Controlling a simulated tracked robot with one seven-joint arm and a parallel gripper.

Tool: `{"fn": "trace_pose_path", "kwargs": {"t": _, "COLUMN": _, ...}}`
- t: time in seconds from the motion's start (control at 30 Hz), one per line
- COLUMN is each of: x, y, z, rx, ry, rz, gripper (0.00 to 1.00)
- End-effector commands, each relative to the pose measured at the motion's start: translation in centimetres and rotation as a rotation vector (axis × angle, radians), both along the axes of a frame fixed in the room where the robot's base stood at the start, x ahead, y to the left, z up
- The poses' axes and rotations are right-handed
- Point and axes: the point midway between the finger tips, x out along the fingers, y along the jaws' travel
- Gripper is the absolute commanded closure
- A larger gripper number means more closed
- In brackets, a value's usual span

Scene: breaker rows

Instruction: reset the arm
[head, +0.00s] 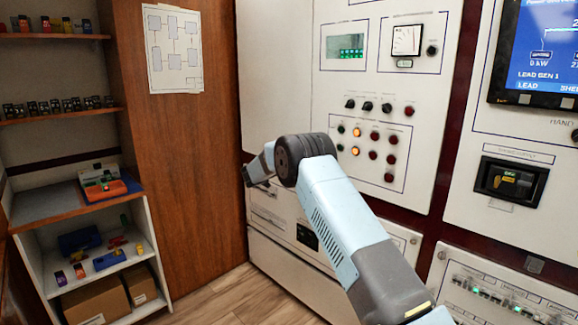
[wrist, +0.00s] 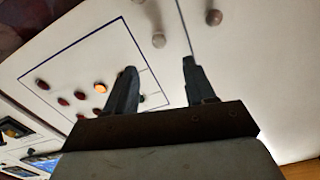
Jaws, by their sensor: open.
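My gripper (wrist: 157,82) is open and empty in the wrist view, its two dark fingers apart in front of a white panel with round buttons. In the head view my light blue and grey arm reaches from the lower right toward the cabinet. Its far end is by the left part of the cabinet, mostly hidden behind the arm's own dark joint. The fingers cannot be made out clearly there. The white control panel (head: 423,160) has a grid of red, green and amber buttons, with a lit amber button (head: 356,151). The lit button also shows in the wrist view (wrist: 100,88).
A shelf unit (head: 75,207) with bins, boxes and small parts stands at the left. A wooden wall panel (head: 190,150) carries a paper diagram (head: 173,48). A breaker row (head: 490,293) is at the lower right, below a black breaker (head: 510,182) and a blue screen (head: 540,45).

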Motion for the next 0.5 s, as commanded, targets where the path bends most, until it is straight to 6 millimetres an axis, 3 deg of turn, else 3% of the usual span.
{"fn": "trace_pose_path", "kwargs": {"t": 0.17, "x": 0.2, "y": -0.5, "z": 3.8, "rx": 0.012, "ry": -0.024, "rz": 0.073, "gripper": 0.45}}
{"fn": "trace_pose_path", "kwargs": {"t": 0.5, "x": -1.2, "y": -1.2, "z": 15.0, "rx": 0.051, "ry": -0.058, "rz": 0.358, "gripper": 0.45}}
